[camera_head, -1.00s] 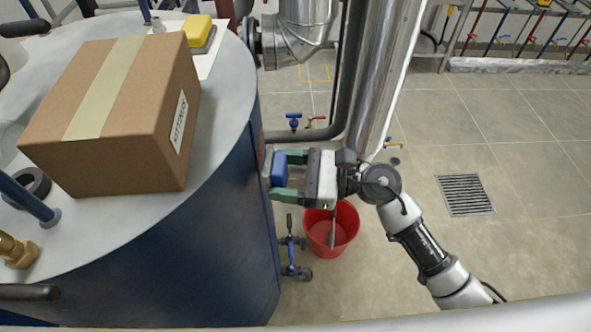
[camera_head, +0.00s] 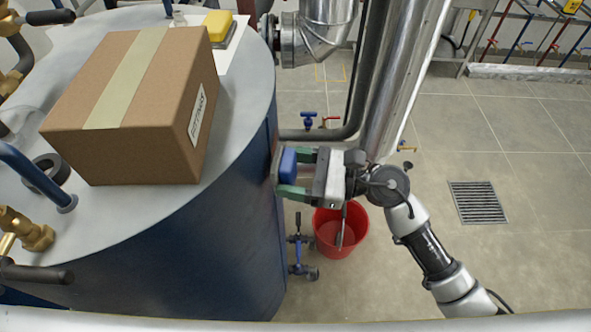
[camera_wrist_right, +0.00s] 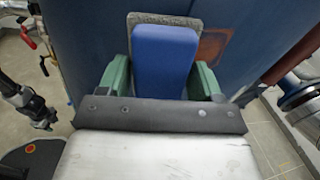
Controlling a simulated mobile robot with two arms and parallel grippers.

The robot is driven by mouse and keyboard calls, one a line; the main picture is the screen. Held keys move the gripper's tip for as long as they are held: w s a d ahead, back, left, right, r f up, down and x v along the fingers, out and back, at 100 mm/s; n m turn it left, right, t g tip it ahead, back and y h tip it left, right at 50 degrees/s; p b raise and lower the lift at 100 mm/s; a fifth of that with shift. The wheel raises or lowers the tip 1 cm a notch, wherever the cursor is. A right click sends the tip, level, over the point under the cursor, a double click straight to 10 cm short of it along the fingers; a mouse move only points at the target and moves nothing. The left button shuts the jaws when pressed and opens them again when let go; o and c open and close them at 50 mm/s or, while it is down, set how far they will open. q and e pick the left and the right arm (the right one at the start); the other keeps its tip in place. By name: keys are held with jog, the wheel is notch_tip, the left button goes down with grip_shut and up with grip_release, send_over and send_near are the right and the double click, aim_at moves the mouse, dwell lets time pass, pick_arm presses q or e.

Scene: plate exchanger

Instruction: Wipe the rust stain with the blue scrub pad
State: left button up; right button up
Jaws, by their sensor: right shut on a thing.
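My right gripper (camera_head: 290,176) is shut on the blue scrub pad (camera_head: 288,163), its green fingers on either side of it. In the right wrist view the blue scrub pad (camera_wrist_right: 164,62) has a grey scrubbing layer on its far side, facing the dark blue tank wall (camera_wrist_right: 85,40). It is at or very close to the wall; I cannot tell if it touches. The rust stain (camera_wrist_right: 212,46) is a brownish patch on the wall, just right of the pad in the wrist view and partly hidden by it. My left gripper is not in view.
A cardboard box (camera_head: 120,140) and a yellow item (camera_head: 217,24) sit on the tank top (camera_head: 150,215). A red bucket (camera_head: 325,246) stands on the floor below my right gripper. Shiny vertical pipes (camera_head: 400,80) and small valves are close by. Floor to the right is open.

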jog(key=shift+w+a, duration=0.1)
jog(key=shift+a, duration=0.5)
